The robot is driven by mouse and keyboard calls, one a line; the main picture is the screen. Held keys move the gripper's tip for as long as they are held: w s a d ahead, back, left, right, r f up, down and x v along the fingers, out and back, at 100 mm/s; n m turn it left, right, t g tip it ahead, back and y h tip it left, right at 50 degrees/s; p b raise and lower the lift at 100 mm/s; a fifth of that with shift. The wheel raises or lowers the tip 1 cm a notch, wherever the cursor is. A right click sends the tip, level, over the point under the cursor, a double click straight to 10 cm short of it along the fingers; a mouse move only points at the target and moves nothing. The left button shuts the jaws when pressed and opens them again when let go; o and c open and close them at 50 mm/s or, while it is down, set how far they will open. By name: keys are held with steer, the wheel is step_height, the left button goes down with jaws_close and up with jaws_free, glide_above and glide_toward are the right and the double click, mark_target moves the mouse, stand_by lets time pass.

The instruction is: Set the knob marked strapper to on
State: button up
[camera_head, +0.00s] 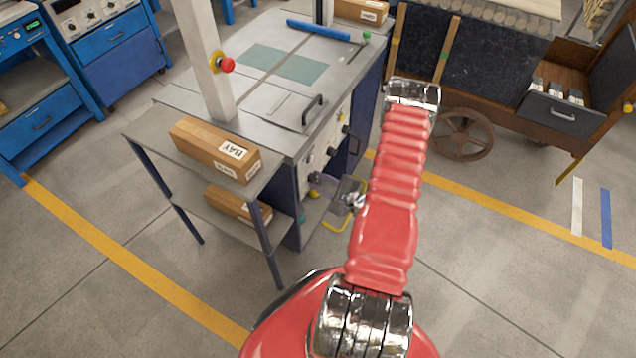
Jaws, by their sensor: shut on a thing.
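The machine with the knob panel (340,122) stands in the middle of the view, its panel on the right-hand side face. Small dark knobs, such as one dark knob (332,152), show on it; their markings are too small to read. My red arm reaches up and bends back down to the panel.
A side shelf (190,195) with boxes (215,150) adjoins the machine's left. A post with a red stop button (227,65) rises from its top. A wooden cart (490,100) stands behind my arm. Floor is clear at lower left and right.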

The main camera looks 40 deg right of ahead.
steer(key=shift+s+a, duration=0.1)
steer(key=shift+f+m, duration=0.1)
steer(key=shift+m, duration=0.2)
steer(key=m+g+y, duration=0.1)
steer(key=m, duration=0.1)
steer(key=m+y, duration=0.2)
steer(key=m, duration=0.1)
steer(key=m+g+y, duration=0.1)
steer(key=m+y, duration=0.1)
steer(key=shift+d+m+g, duration=0.3)
steer(key=shift+d, duration=0.1)
stand_by(0.4)
stand_by(0.5)
steer(key=o, duration=1.1)
steer(key=shift+c, duration=0.2)
steer(key=shift+d, duration=0.1)
